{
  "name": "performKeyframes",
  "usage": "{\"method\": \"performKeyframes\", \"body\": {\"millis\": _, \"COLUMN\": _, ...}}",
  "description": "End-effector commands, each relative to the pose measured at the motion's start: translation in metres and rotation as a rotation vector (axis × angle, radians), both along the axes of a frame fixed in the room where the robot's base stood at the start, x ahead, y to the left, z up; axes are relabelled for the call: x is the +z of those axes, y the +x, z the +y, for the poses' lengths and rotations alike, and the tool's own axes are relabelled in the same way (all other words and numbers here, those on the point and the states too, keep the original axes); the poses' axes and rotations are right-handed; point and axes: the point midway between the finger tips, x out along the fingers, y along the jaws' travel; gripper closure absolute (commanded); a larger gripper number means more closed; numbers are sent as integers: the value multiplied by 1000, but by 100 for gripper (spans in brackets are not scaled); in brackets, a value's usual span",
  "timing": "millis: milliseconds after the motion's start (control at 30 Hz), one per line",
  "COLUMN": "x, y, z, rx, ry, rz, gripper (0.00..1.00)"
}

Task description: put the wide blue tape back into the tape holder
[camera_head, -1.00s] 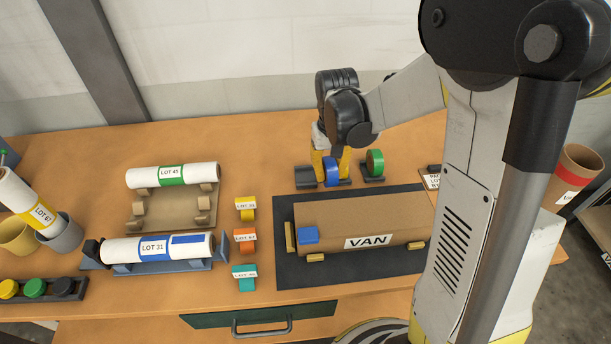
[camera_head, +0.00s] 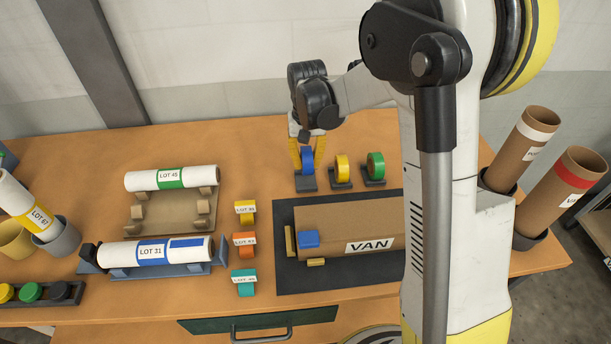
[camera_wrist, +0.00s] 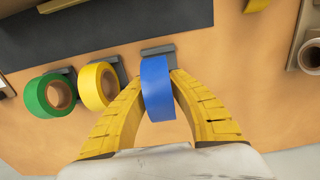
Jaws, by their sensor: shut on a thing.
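The wide blue tape (camera_head: 307,160) is upright between the yellow fingers of my gripper (camera_head: 306,152), which is shut on it. In the wrist view the blue tape (camera_wrist: 157,90) fills the space between the fingertips (camera_wrist: 158,78). A dark grey holder (camera_head: 306,183) lies right at the tape's lower edge; in the wrist view the holder (camera_wrist: 158,50) shows just beyond the tape. I cannot tell whether the tape touches it. A yellow tape (camera_head: 342,167) and a green tape (camera_head: 376,165) stand in matching holders to the right.
A dark mat (camera_head: 300,276) with a brown VAN roll (camera_head: 350,221) lies in front of the holders. Labelled small tapes (camera_head: 245,240) and white LOT rolls (camera_head: 160,251) are to the left. Tall cardboard tubes (camera_head: 556,192) stand at the right.

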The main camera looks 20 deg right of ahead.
Motion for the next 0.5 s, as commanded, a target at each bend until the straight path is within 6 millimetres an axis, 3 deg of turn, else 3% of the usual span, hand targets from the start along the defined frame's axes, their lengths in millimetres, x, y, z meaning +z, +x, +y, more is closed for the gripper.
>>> {"method": "performKeyframes", "body": {"millis": 167, "x": -12, "y": 2, "z": 3, "rx": 0, "ry": 0, "rz": 0, "gripper": 100}}
{"method": "performKeyframes", "body": {"millis": 333, "x": -40, "y": 2, "z": 3, "rx": 0, "ry": 0, "rz": 0, "gripper": 100}}
{"method": "performKeyframes", "body": {"millis": 500, "x": -42, "y": 2, "z": 3, "rx": 0, "ry": 0, "rz": 0, "gripper": 100}}
